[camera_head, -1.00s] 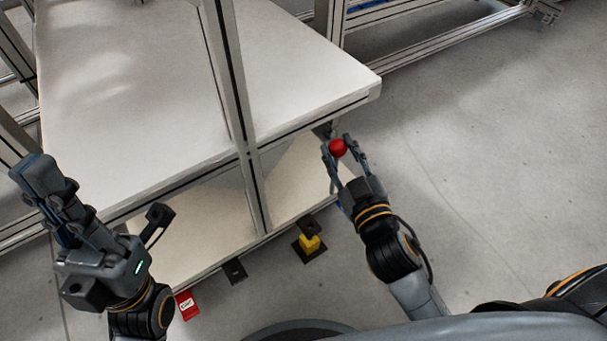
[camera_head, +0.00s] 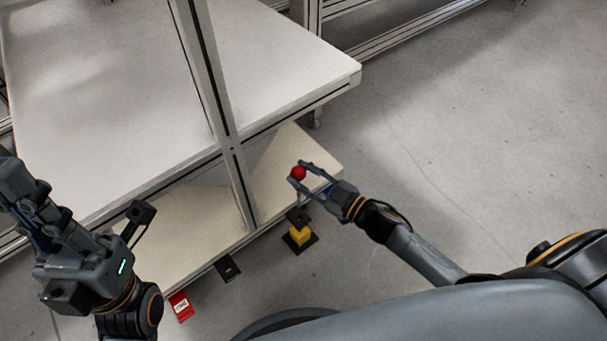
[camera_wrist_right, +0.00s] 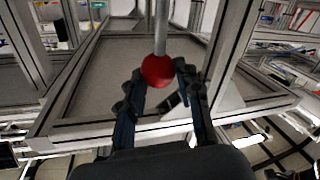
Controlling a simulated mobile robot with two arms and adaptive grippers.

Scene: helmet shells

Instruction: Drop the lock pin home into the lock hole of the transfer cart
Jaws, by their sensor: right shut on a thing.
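My right gripper (camera_head: 304,174) is shut on the red ball knob of the lock pin (camera_head: 298,172). The right wrist view shows the red knob (camera_wrist_right: 157,71) between my right fingers (camera_wrist_right: 160,76), with the grey pin shaft (camera_wrist_right: 161,30) running away from it. In the head view, the knob is above a small black bracket (camera_head: 297,215) at the front edge of the transfer cart (camera_head: 285,178). The shaft's lower end and the lock hole cannot be made out. My left gripper (camera_head: 12,180) is raised at the far left, its fingertips unclear.
A yellow block (camera_head: 300,236) on a dark floor plate stands below the bracket. Another black bracket (camera_head: 227,268) and a red tag (camera_head: 181,307) are along the cart's front edge. An upright aluminium post (camera_head: 212,80) stands left of the pin. The floor at right is clear.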

